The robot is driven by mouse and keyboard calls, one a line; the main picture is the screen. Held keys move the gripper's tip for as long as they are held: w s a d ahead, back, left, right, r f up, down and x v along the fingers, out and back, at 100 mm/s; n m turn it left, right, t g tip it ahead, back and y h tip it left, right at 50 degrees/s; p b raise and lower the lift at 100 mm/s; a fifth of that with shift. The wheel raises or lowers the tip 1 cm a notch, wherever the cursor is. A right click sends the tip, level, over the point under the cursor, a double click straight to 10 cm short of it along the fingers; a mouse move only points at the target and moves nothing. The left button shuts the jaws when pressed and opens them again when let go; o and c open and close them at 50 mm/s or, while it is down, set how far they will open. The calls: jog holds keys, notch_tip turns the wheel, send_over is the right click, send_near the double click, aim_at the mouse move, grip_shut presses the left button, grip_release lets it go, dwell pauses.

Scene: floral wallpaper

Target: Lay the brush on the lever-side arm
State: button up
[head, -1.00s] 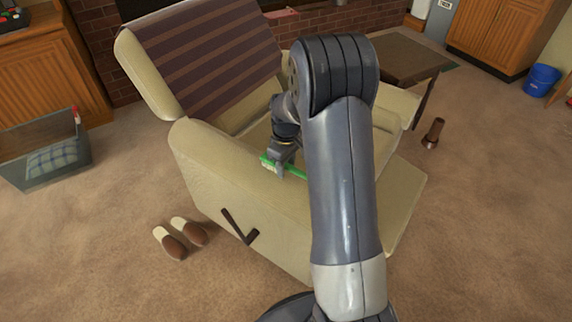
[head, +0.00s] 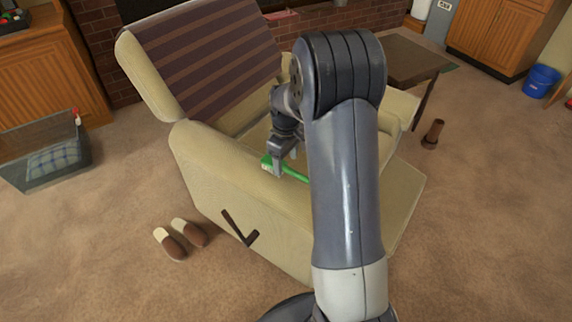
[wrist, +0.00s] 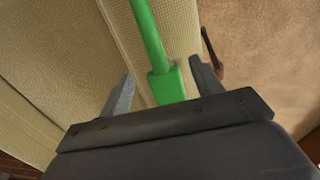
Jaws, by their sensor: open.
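The green brush (head: 294,174) lies on the top of the near arm (head: 225,163) of the beige recliner. This arm has the dark lever (head: 240,229) on its outer side. My gripper (head: 285,164) is open just over the brush. In the wrist view the brush (wrist: 167,84) runs between the two spread fingers of my gripper (wrist: 165,84), with a gap on both sides. The far end of the brush is hidden behind my arm in the head view. The lever (wrist: 212,50) shows past the arm's edge in the wrist view.
A striped brown throw (head: 205,50) covers the recliner's back. Slippers (head: 180,238) lie on the carpet by the near arm. A clear bin with a plaid cloth (head: 45,150) stands at left, a dark side table (head: 412,62) behind the chair at right.

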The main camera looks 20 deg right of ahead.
aim_at(286, 166)
notch_tip(286, 166, up, 9)
jog(key=p, duration=0.1)
jog(key=shift+f, duration=0.1)
dwell(1.3)
